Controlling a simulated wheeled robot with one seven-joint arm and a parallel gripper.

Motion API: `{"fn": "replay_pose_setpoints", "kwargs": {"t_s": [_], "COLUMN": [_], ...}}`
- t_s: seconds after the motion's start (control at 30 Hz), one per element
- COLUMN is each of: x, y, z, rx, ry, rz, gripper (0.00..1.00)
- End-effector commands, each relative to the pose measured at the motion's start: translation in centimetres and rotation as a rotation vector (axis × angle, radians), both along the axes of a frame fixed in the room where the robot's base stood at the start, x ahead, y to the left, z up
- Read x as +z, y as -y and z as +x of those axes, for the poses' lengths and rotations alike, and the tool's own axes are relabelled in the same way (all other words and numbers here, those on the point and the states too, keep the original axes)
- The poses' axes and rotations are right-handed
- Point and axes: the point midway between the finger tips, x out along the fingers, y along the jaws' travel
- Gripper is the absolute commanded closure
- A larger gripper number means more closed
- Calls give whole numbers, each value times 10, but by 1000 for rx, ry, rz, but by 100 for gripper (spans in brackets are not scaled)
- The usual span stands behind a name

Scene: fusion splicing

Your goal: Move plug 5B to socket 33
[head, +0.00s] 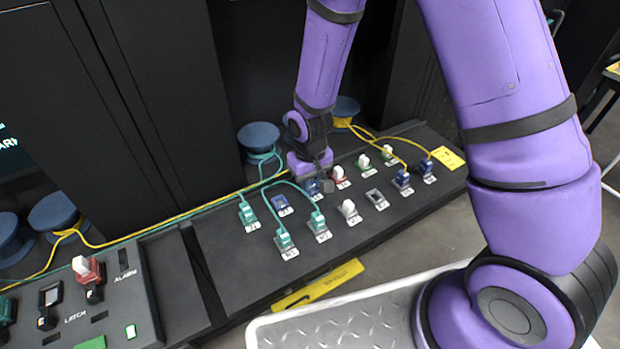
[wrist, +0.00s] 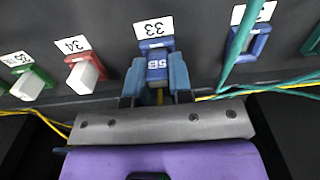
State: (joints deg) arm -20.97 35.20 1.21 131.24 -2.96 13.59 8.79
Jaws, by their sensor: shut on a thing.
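Plug 5B (wrist: 157,66) is a small blue plug with an upside-down 5B mark in the wrist view. A yellow cable (wrist: 159,97) shows behind it. My gripper (wrist: 155,82) is shut on it, with one blue-grey finger on each side. The plug is at the blue frame of socket 33 (wrist: 157,44), below its white 33 label. It looks lined up with the socket, but I cannot tell how deep it sits. In the head view my gripper (head: 318,166) is down at the panel over socket 33 (head: 313,187), hiding the plug.
Red socket 34 (wrist: 86,72) and green socket 35 (wrist: 33,82) beside it hold white plugs. An empty blue socket (head: 282,204) is on the other side. Teal cables (head: 285,183) loop close to my gripper. A switch console (head: 80,300) stands at the left.

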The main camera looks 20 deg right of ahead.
Motion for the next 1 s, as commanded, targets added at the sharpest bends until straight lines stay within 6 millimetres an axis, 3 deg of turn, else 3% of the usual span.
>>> {"fn": "replay_pose_setpoints", "kwargs": {"t_s": [0.1, 0.13, 0.23, 0.27, 0.67, 1.0], "x": [0, 0, 0, 0, 7, 60], "y": [0, 0, 0, 0, 0, 0], "z": [0, 0, 0, 0, 1, 1], "rx": [0, 0, 0, 0, 0, 0], "ry": [0, 0, 0, 0, 2, 5], "rz": [0, 0, 0, 0, 1, 1], "gripper": [100, 75, 52, 50, 50, 50]}}
